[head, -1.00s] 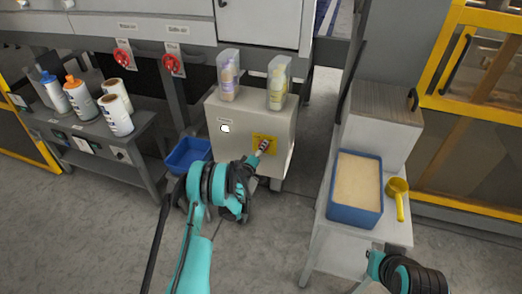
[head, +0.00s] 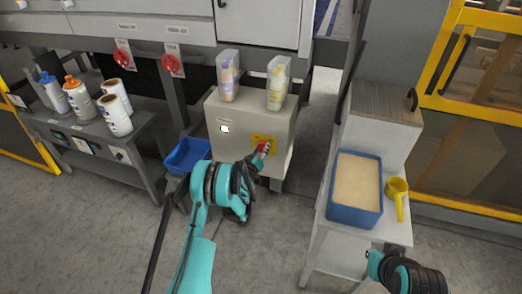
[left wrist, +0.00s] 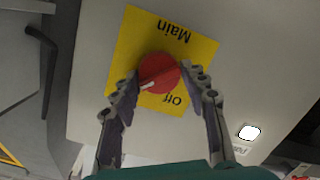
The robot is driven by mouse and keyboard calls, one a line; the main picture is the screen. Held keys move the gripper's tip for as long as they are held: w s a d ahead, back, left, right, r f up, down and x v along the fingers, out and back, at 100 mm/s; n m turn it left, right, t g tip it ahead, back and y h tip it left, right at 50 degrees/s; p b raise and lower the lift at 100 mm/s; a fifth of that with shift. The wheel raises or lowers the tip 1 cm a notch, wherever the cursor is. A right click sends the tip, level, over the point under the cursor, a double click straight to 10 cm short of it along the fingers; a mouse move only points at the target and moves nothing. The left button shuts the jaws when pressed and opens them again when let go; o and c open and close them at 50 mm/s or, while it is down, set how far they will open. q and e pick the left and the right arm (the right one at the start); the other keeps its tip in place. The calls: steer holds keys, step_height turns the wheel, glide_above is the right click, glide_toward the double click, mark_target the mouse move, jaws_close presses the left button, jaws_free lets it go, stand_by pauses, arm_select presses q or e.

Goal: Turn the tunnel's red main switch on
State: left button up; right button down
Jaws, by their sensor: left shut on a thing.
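The red main switch (left wrist: 160,76) is a round knob on a yellow plate (left wrist: 126,52) marked "Main" and "Off", upside down in the left wrist view. A pale mark on the knob lies toward its lower left there. The plate (head: 258,138) sits on the front of a grey cabinet (head: 232,150) in the head view. My left gripper (left wrist: 158,86) is shut on the knob, one finger on each side of it. In the head view my left gripper (head: 262,150) partly covers the knob. Only part of my right arm shows at lower right; its fingers are not visible.
Two clear holders with bottles (head: 228,76) stand on the cabinet. A blue bin (head: 187,155) is left of it. On the right, a stand (head: 325,235) holds a blue tray (head: 355,215) and a yellow scoop (head: 397,197). Two red handwheels (head: 172,65) are at upper left.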

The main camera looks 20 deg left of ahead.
mark_target(264, 127)
stand_by(0.3)
arm_select(q)
steer(key=o, duration=1.1)
step_height(264, 127, up, 10)
steer(key=shift+r, duration=0.1)
